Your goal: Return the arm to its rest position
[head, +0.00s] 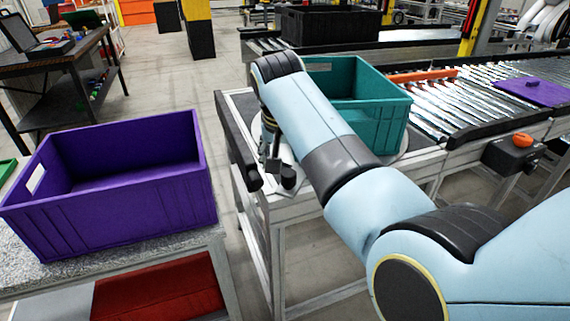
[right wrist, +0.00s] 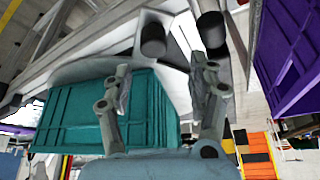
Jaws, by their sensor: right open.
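My right arm (head: 330,130) reaches in from the right of the head view and bends down at its far end. My right gripper (head: 270,158) points down just above the white plate (head: 290,180) on the metal stand, left of the teal crate (head: 380,125). In the right wrist view its two fingers (right wrist: 160,70) are apart with nothing between them. My left gripper is not in view.
A purple crate (head: 140,210) sits empty-looking on a grey table at left. A roller conveyor (head: 430,100) lies behind the teal crate, with a purple flat piece (head: 535,92). A black crate (head: 330,25) stands farther back. A floor gap separates the table and stand.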

